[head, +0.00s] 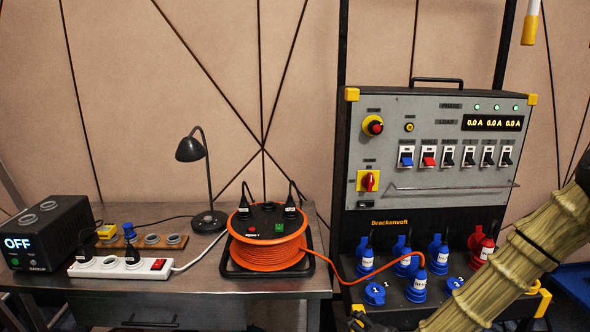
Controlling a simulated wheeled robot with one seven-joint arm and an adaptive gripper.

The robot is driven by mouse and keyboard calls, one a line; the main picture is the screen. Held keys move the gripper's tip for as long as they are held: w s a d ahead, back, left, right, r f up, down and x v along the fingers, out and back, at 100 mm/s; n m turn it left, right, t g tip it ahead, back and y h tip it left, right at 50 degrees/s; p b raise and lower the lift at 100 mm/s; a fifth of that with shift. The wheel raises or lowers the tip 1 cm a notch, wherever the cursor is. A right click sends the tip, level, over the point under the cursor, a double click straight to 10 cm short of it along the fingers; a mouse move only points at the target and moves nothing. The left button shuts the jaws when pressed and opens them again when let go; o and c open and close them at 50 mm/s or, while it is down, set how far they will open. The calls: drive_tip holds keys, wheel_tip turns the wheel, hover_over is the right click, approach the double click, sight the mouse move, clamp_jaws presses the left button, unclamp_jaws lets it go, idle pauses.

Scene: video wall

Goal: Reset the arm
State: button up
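My gripper is not in the head view. A thick olive, segmented link of my arm crosses the lower right of the picture, running from the right edge down to the bottom edge. It hides part of the lower right side of the grey Brackenvolt power cabinet (385,214). I cannot tell whether the arm touches the cabinet.
Blue and red plugs (482,245) stick out at the cabinet's base. An orange cable reel (268,262) stands on the metal bench (205,287), its cable running to the cabinet. A lamp (208,220), white power strip (120,267) and black box reading OFF (45,232) stand left.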

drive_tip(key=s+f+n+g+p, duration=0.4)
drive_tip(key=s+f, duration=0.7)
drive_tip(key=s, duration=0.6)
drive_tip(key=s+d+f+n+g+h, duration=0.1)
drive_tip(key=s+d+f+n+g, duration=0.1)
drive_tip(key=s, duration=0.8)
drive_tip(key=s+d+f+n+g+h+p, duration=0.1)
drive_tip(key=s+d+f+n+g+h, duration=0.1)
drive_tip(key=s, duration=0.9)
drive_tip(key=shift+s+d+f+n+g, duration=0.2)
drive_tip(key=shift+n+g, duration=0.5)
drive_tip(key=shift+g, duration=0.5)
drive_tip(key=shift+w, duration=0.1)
